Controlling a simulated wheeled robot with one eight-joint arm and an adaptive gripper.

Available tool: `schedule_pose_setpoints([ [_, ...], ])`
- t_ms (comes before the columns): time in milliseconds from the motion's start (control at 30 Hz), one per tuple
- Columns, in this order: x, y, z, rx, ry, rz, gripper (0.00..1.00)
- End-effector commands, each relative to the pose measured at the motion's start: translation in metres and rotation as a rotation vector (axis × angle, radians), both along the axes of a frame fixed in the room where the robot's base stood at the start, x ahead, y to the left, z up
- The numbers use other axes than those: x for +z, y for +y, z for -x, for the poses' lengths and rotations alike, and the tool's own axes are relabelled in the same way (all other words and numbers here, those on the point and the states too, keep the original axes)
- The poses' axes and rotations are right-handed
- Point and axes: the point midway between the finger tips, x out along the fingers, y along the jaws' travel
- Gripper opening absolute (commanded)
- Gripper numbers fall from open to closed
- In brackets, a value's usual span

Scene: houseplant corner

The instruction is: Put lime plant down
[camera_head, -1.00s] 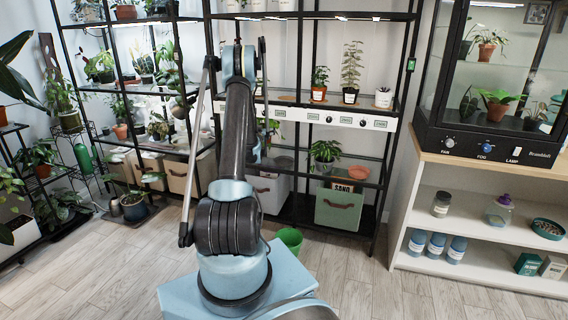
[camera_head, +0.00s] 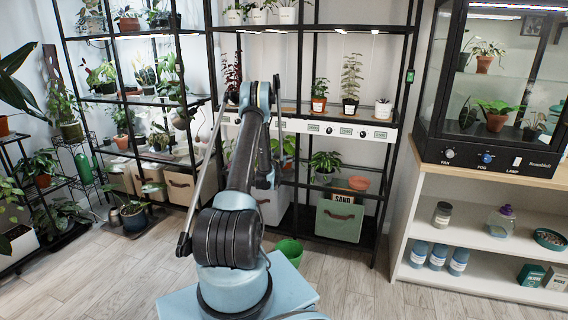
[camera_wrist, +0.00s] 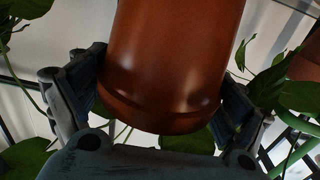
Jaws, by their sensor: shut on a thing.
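In the wrist view my gripper (camera_wrist: 162,100) is shut on a glossy red-brown pot (camera_wrist: 172,65), one finger on each side. The pot's rounded base shows; its top is out of frame. Green leaves hang around it, and I cannot tell which belong to the held plant. In the head view my arm reaches toward the black shelf rack and hides my gripper. Bright green leaves (camera_head: 285,146) show just right of the forearm at the labelled shelf; I cannot tell whether they are the held plant.
The labelled shelf (camera_head: 345,131) carries several potted plants, including a tall one (camera_head: 351,78) and a small pale pot (camera_head: 383,108). Below stand a leafy plant (camera_head: 324,163) and a green bin (camera_head: 340,220). A green bucket (camera_head: 290,250) is on the floor. A glass cabinet (camera_head: 490,80) stands right.

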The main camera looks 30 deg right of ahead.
Motion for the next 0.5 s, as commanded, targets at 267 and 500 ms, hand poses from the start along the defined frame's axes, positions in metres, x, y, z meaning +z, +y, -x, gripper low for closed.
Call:
schedule_pose_setpoints([
  [267,-0.026,0.002,-0.002,0.002,0.000,0.000,0.43],
  [500,-0.042,0.002,-0.001,0.003,0.000,0.000,0.43],
])
